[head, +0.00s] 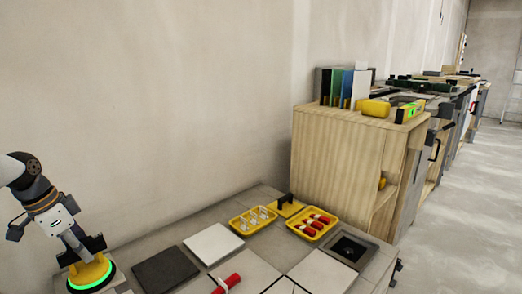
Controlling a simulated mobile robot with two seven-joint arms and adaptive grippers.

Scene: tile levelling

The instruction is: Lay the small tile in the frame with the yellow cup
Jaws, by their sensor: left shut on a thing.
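My left gripper (84,246) is shut on the yellow cup (90,272) at the lower left. The cup is upright and has a glowing green ring round its base. A pale edge (122,290) shows just below the ring; I cannot tell whether it is a tile on the cup or one on the bench. A grey square frame (373,254) with a dark inside lies at the bench's right end. A white tile (213,243) and a dark grey tile (165,269) lie between cup and frame. I cannot tell which is the small tile. My right gripper is not in view.
Two yellow trays, one with white pieces (252,220) and one with red pieces (312,224), stand at the back of the bench. A yellow tool with a black handle (287,206) lies between them. A red-handled tool (228,284) lies in front. A wooden cabinet (335,160) stands behind.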

